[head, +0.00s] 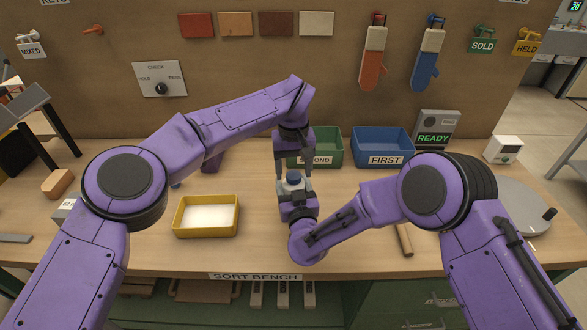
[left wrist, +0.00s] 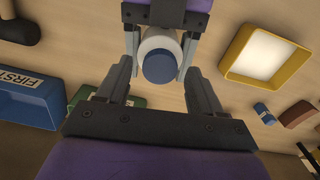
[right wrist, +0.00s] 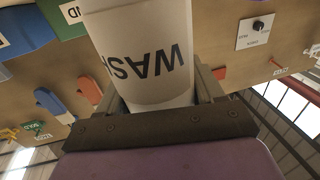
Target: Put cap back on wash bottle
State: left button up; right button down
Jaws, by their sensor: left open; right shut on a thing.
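The white wash bottle (right wrist: 148,50) stands between the fingers of my right gripper (right wrist: 155,100), which is shut on it, with "WASH" lettering on its side. The blue cap (left wrist: 159,68) sits at the bottle's top, ringed by white in the left wrist view; whether it is fully seated I cannot tell. In the head view the cap (head: 293,177) shows just above my right gripper (head: 297,196). My left gripper (head: 294,166) points down from above, open, with one finger on each side of the cap and visible gaps in the left wrist view (left wrist: 163,78).
A yellow tray (head: 206,232) with a white inside lies left of the grippers. A green bin (head: 329,147) and a blue bin (head: 383,147) stand behind. A small blue object (left wrist: 263,109) lies near the tray. A wooden handle (head: 404,240) lies at right.

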pick_arm(q)
notch_tip(320, 180, up, 4)
jog(key=shift+r, duration=0.1)
jog(key=shift+c, duration=0.4)
